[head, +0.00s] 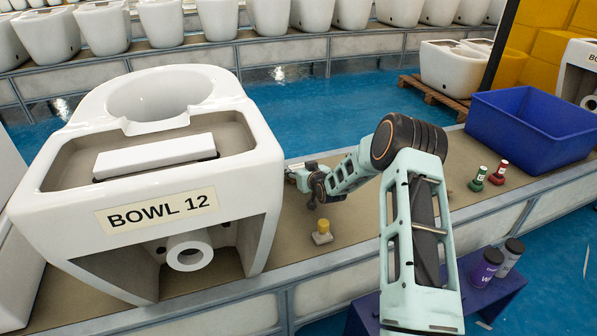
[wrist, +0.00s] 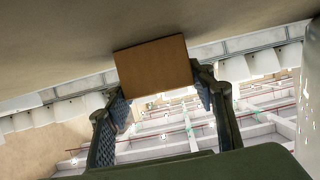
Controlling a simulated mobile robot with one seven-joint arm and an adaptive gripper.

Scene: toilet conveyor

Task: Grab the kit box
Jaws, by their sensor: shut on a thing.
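In the wrist view, a plain brown box (wrist: 153,66), which I take to be the kit box, sits between the two fingers of my gripper (wrist: 162,88). The gripper is shut on it, with a dark pad at each side. In the head view, my gripper (head: 298,176) is low over the conveyor, close to the right side of the white toilet labelled BOWL 12 (head: 157,210). The brown box cannot be made out in the head view; the toilet and gripper seem to hide it.
A yellow-topped fitting (head: 322,233) stands on the conveyor (head: 290,240) near my gripper. Green (head: 478,179) and red (head: 498,173) fittings stand by a blue bin (head: 530,125) at right. A white block (head: 155,155) lies in the toilet's recess.

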